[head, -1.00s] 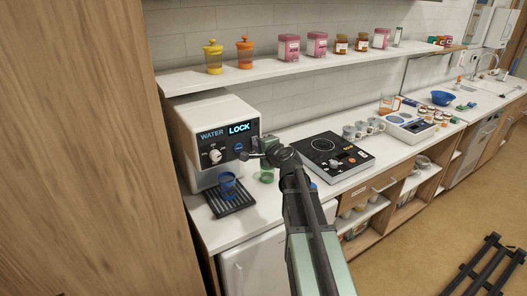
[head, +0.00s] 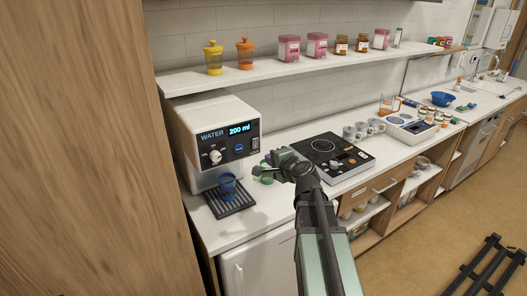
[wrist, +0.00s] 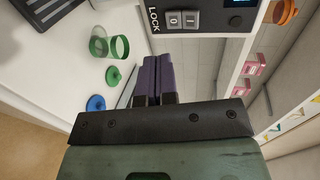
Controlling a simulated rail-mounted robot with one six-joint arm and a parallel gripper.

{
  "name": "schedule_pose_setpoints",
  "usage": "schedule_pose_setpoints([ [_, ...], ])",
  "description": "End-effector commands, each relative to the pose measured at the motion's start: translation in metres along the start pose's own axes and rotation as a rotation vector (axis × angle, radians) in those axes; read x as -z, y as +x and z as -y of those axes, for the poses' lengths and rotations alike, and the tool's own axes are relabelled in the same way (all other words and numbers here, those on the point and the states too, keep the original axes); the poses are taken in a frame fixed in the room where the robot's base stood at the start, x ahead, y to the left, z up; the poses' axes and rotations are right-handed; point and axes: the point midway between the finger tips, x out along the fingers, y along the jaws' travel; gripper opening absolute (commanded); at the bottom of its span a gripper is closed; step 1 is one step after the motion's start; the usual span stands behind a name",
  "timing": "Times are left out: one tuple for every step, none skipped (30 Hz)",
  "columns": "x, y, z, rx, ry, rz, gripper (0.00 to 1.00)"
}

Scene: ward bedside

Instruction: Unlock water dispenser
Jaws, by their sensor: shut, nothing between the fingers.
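The water dispenser (head: 213,128) is a white machine with a dark front panel, a knob and a blue button. Its display (head: 240,130) reads "200 ml". In the wrist view, a two-key rocker switch (wrist: 183,19) marked 0 and 1 sits beside the word LOCK on the dark panel (wrist: 210,22). I cannot tell which side of it is pressed.
A clear green-rimmed cup (wrist: 112,46), a green lid (wrist: 114,76) and a blue lid (wrist: 96,103) are on the counter near my gripper. An induction hob (head: 335,158) is to the right. A shelf (head: 300,68) with jars runs above. A wooden panel (head: 80,150) stands at left.

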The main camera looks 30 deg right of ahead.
Motion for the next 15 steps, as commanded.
schedule_pose_setpoints([
  [-0.002, -0.015, -0.004, 0.0, 0.0, -0.001, 0.0],
  [-0.002, -0.022, -0.005, 0.0, 0.001, -0.002, 0.0],
  [-0.001, -0.03, -0.007, 0.001, 0.002, -0.002, 0.0],
  [-0.002, -0.036, -0.009, 0.0, 0.001, -0.001, 0.0],
  [-0.002, -0.041, -0.01, 0.0, 0.0, -0.001, 0.0],
  [-0.001, -0.047, -0.012, 0.0, 0.0, -0.002, 0.0],
  [-0.001, -0.051, -0.013, 0.0, 0.0, -0.002, 0.0],
  [-0.001, -0.054, -0.013, 0.0, 0.0, -0.001, 0.0],
  [-0.001, -0.057, -0.014, 0.0, 0.001, 0.0, 0.0],
  [-0.001, -0.059, -0.015, 0.0, 0.001, 0.0, 0.0],
  [-0.001, -0.06, -0.015, 0.0, 0.001, 0.0, 0.0],
  [0.0, -0.062, -0.015, 0.0, 0.001, 0.0, 0.0],
  [0.0, -0.062, -0.015, 0.0, 0.001, 0.0, 0.0],
  [0.0, -0.062, -0.015, 0.0, 0.001, 0.001, 0.0],
  [0.0, -0.062, -0.015, 0.0, 0.0, 0.001, 0.0],
])
